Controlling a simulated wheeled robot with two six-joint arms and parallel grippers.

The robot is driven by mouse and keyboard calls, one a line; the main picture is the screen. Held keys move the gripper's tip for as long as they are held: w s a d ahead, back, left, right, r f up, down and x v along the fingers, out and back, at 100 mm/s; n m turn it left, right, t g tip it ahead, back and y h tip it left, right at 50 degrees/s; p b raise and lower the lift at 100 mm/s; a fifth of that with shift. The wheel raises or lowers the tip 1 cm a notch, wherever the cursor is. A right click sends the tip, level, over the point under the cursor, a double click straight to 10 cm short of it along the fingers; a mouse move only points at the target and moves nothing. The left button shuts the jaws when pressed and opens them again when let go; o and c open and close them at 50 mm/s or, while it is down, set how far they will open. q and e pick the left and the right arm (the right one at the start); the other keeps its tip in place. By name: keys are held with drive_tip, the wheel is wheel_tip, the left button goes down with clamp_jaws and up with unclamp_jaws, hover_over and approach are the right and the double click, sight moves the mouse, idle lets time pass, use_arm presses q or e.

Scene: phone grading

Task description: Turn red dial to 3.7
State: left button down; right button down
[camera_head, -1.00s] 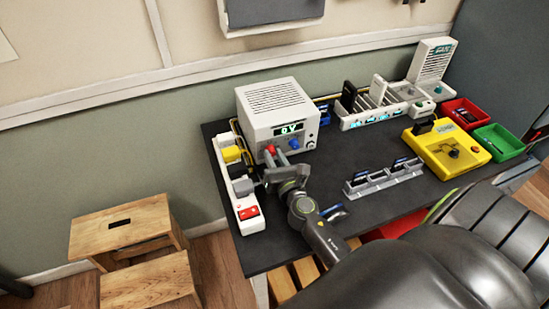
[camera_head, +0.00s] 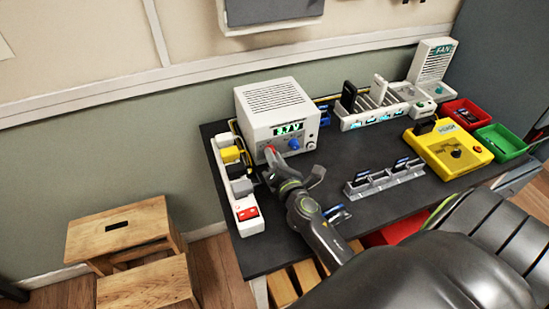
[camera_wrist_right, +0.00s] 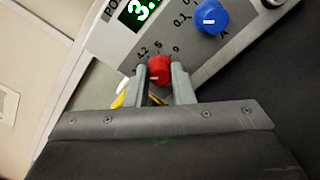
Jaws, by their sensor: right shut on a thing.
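The red dial (camera_wrist_right: 159,69) is on the front of the white power supply (camera_head: 277,104), low on its left side. My right gripper (camera_wrist_right: 160,80) is shut on the red dial, one finger on each side of it. In the head view my right gripper (camera_head: 268,158) is against the box front and hides most of the dial. The green display (camera_head: 289,129) reads about 3.7 V in the head view, though its digits are blurred. In the right wrist view the display (camera_wrist_right: 143,10) is cut off after "3.". My left gripper is not in view.
A blue dial (camera_wrist_right: 211,17) is right of the red one. A power strip (camera_head: 235,180) with plugs stands left of the power supply. A phone rack (camera_head: 384,179), a yellow device (camera_head: 449,150) and red and green bins stand to the right.

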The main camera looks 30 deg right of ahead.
idle(0.3)
drive_tip(key=c, duration=1.3)
unclamp_jaws()
drive_tip(key=shift+o, duration=0.2)
drive_tip(key=b+v, duration=0.2)
drive_tip(key=v, duration=1.4)
drive_tip(key=shift+s+f+b, duration=0.15)
drive_tip(key=shift+f+b, duration=0.05)
drive_tip(key=shift+b, duration=0.2)
drive_tip(key=shift+s+a+r, duration=0.1)
drive_tip(key=shift+s, duration=0.5)
